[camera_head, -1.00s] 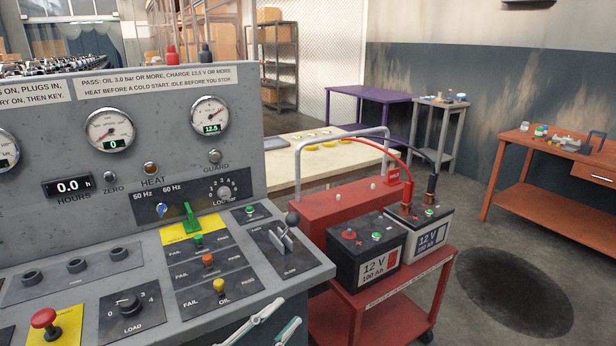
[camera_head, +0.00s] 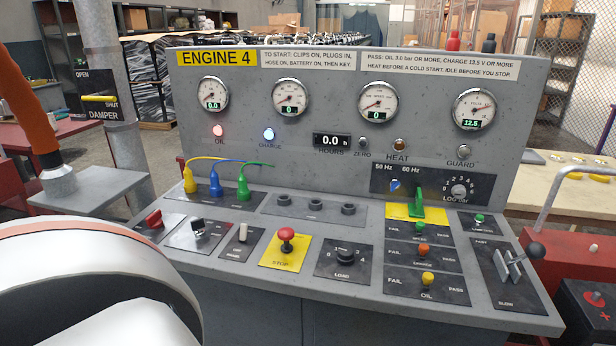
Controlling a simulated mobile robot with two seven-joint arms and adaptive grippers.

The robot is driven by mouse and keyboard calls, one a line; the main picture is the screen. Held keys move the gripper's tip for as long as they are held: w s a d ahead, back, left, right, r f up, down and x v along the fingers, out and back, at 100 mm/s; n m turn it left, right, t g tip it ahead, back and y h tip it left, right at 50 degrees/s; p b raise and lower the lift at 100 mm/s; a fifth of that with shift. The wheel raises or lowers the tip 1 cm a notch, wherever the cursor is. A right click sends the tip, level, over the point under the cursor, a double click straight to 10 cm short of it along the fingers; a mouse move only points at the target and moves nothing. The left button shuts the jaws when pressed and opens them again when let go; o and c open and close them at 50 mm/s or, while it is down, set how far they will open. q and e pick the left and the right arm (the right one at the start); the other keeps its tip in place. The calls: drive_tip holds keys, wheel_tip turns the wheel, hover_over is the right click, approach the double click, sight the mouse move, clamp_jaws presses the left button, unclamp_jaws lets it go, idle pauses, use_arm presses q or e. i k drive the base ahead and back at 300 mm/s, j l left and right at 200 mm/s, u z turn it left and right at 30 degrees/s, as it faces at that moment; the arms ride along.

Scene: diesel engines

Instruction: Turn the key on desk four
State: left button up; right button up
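Desk four is the grey sloped console (camera_head: 250,285) with a yellow ENGINE 4 plate (camera_head: 216,58) on its upright panel. On its left side are a red turn switch (camera_head: 153,217), a small black switch or key (camera_head: 197,228) on a dark plate, and a white lever (camera_head: 243,232). I cannot tell for certain which control is the key. The oil lamp (camera_head: 218,131) glows red and the charge lamp (camera_head: 268,134) glows blue-white. The hours display (camera_head: 332,140) reads 0.0. Neither gripper is in view.
A white and orange rounded part, probably of my arm, fills the lower left corner. A red stop button (camera_head: 286,237), yellow, blue and green plugs (camera_head: 243,188), and a throttle lever (camera_head: 533,251) stand up from the desk. A red battery cart (camera_head: 560,250) is at right.

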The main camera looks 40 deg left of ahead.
sight(198, 225)
drive_tip(key=u, duration=2.15)
